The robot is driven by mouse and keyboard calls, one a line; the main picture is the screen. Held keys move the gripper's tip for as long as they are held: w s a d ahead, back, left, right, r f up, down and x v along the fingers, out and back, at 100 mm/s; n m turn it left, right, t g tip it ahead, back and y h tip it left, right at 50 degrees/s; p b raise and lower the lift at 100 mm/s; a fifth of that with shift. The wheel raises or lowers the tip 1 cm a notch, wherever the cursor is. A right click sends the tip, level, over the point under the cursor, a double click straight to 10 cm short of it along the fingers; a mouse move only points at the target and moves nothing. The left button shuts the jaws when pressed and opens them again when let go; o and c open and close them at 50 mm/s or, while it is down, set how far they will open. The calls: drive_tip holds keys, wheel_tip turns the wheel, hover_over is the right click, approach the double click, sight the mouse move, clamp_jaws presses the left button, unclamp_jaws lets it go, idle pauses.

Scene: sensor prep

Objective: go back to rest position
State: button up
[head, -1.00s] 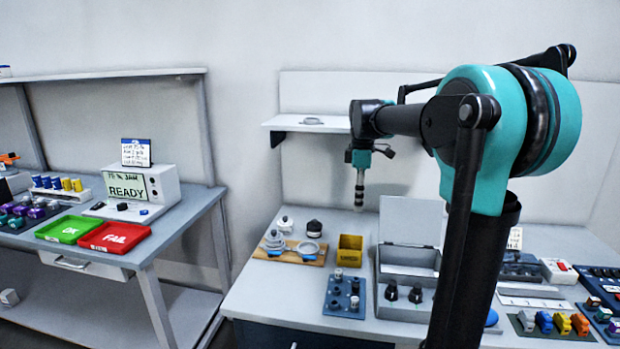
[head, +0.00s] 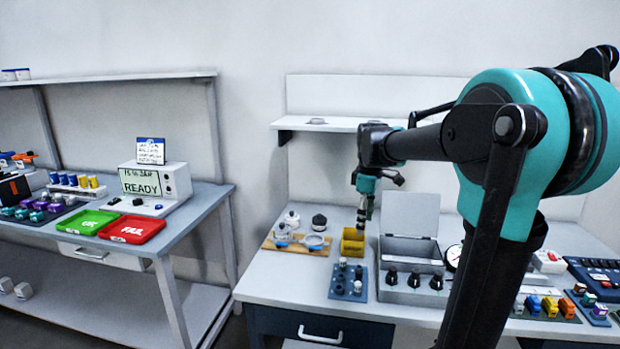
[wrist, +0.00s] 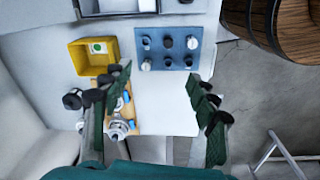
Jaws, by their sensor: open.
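My gripper (head: 362,220) hangs from the arm above the right-hand workbench, near the yellow bin in the head view. In the wrist view my gripper (wrist: 165,95) has its two dark fingers spread wide, with nothing between them. The yellow bin (head: 352,243) stands on the bench; it also shows in the wrist view (wrist: 90,57) with a white and green label inside. A blue plate with several small knobs (head: 348,281) lies in front of it, and it shows in the wrist view (wrist: 176,49) beyond the fingers.
A wooden board (head: 290,246) with metal parts lies left of the bin. A grey open-lidded box (head: 410,254) stands to the right. The left bench carries a READY display (head: 141,182), a green tray (head: 87,222) and a red tray (head: 131,229). A wooden barrel (wrist: 285,22) shows in the wrist view.

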drive_tip(key=s+d+f+m+t, duration=0.3)
drive_tip(key=s+f+m, duration=1)
drive_tip(key=s+f, duration=0.7)
drive_tip(key=shift+s, duration=0.45)
